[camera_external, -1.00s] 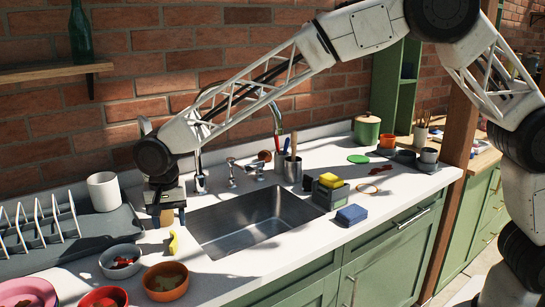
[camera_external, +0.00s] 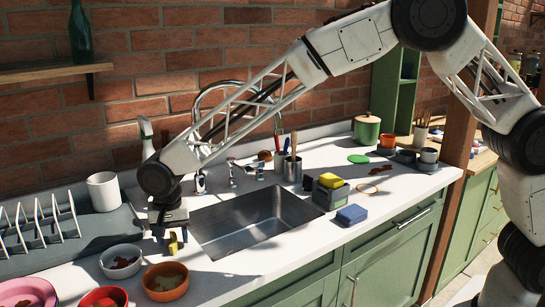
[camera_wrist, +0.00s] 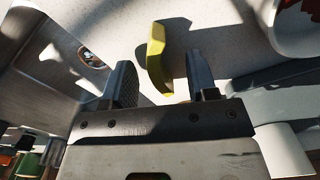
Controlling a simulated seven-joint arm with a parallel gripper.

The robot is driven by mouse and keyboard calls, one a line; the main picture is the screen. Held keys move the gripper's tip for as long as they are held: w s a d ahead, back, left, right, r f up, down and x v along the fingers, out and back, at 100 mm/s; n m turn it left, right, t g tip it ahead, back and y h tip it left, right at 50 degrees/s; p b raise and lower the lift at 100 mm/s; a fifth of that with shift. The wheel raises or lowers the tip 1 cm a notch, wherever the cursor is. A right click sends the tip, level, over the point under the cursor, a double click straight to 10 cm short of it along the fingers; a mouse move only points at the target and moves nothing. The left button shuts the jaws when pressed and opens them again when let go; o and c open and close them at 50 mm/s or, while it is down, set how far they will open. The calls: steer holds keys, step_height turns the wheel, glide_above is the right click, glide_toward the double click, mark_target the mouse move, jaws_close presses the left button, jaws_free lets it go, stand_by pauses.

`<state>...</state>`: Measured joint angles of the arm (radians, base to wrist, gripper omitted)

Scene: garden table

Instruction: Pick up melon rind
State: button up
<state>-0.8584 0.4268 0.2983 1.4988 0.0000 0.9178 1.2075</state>
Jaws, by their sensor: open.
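The melon rind (camera_external: 173,246) is a small curved yellow-green piece on the white counter, left of the sink. In the wrist view the rind (camera_wrist: 156,58) shows whole, its near end in the gap between my fingertips. My gripper (camera_external: 170,236) is low over the counter at the rind, fingers apart. In the wrist view my gripper (camera_wrist: 161,80) is open, one finger on each side of the rind's near end, with visible gaps. The outside view does not show clearly how high the fingertips are above the counter.
The sink basin (camera_external: 256,223) opens just right of my gripper, with a faucet (camera_external: 232,172) behind. A grey bowl (camera_external: 122,262) and an orange bowl (camera_external: 165,283) stand in front. A drying rack (camera_external: 35,235) and white mug (camera_external: 103,192) are left.

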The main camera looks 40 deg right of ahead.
mark_target(173, 237)
jaws_close()
stand_by(0.3)
steer(key=shift+r, duration=0.1)
steer(key=shift+r, duration=0.7)
step_height(173, 237, up, 2)
steer(key=shift+r, duration=0.1)
steer(key=s+d+r, duration=0.1)
steer(key=s+d, duration=0.9)
steer(key=d, duration=0.2)
steer(key=shift+s+r, duration=0.15)
steer(key=shift+s, duration=0.15)
